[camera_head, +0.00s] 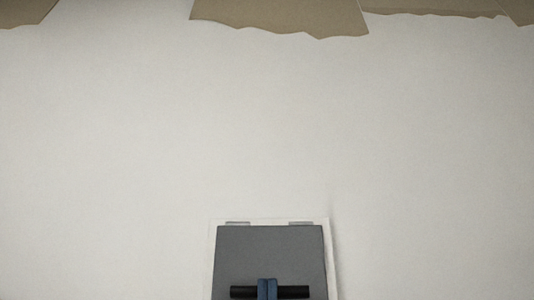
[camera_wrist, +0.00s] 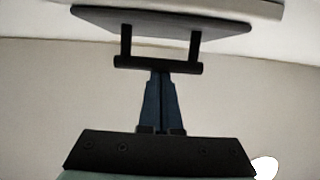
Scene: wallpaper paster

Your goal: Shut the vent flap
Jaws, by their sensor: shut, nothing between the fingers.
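The vent flap (camera_head: 270,255) is a dark grey plate in a thin white frame (camera_head: 212,250) on the pale wall, low in the head view. Two small hinges show along its top edge. It also shows from below in the wrist view (camera_wrist: 160,20), standing somewhat off the frame; how far is hard to tell. A black bar handle (camera_head: 240,292) on two posts sticks out from it. My gripper (camera_wrist: 161,74) has its dark blue fingers shut and empty, with tips at the middle of the bar. Whether they touch it I cannot tell.
Torn brown wallpaper pieces (camera_head: 280,15) hang along the top of the head view, well above the flap. The wall between is bare and clear. A small white shape (camera_wrist: 265,168) shows at the lower right of the wrist view.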

